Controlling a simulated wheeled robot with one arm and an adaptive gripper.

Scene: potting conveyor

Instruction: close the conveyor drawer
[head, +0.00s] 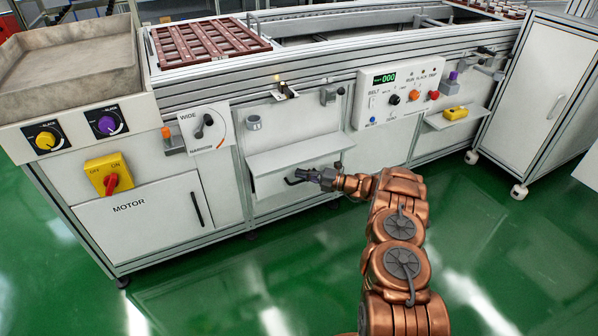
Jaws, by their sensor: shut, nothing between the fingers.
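The conveyor drawer (275,186) is a white box-like front low in the middle of the conveyor's side panel. It stands out from the panel, with a light top surface (300,152). A dark handle (293,181) shows on its front. My gripper (312,175) is dark grey, shut and empty, in front of the drawer face close to the handle's right end. I cannot tell whether it touches the handle or the face. The gripper and wrist hide part of the drawer's front.
A control box (410,92) with a display and buttons is above right of the drawer. A small shelf (455,117) carries a yellow item. A motor door (140,220) and red-yellow switch (109,175) are at left. A white cabinet (545,85) stands right. Green floor in front is clear.

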